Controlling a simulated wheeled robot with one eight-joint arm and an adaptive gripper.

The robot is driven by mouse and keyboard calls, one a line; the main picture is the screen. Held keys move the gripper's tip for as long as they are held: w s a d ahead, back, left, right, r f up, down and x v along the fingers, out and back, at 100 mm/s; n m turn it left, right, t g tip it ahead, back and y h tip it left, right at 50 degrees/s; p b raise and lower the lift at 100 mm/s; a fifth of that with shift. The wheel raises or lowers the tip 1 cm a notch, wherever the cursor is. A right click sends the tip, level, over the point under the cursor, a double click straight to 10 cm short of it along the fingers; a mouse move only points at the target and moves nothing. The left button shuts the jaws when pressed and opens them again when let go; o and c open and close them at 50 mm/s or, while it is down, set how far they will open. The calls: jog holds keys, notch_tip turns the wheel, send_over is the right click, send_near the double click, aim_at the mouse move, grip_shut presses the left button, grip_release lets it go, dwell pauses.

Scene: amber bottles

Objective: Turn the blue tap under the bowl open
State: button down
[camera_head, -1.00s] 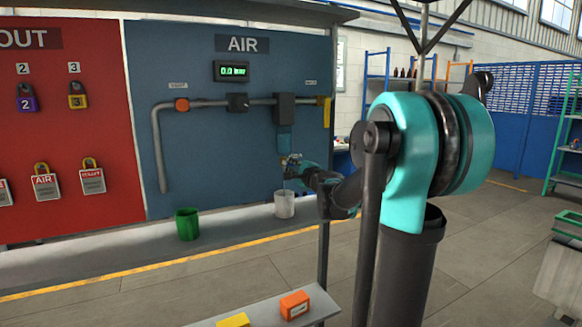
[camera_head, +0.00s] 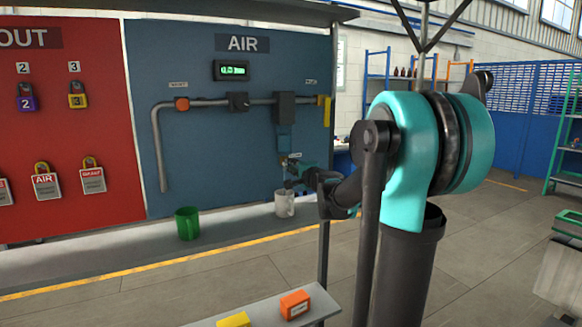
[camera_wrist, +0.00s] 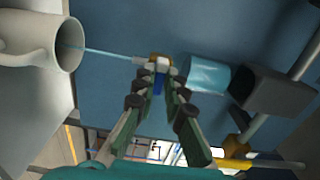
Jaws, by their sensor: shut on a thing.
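The bowl (camera_head: 284,142) is clear blue and hangs under a dark block on the pipe. It also shows in the wrist view (camera_wrist: 205,78). A brass fitting with the blue tap (camera_wrist: 158,84) sits at the bowl's end. My gripper (camera_wrist: 160,74) is shut on the blue tap, with one finger on each side of it. In the head view my gripper (camera_head: 290,181) is just below the bowl and is small there. A thin pale blue stream (camera_wrist: 100,53) runs from the fitting's nozzle into the white mug (camera_wrist: 28,38).
The white mug (camera_head: 285,205) stands on the grey ledge (camera_head: 240,213) below the bowl. A green mug (camera_head: 187,223) stands to its left. A yellow lever (camera_head: 327,111) is at the pipe's right end. An orange box (camera_head: 295,304) lies on a nearer shelf.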

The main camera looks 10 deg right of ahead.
jog(key=c, duration=1.6)
grip_release()
jog(key=shift+s, duration=0.1)
jog(key=v, duration=1.2)
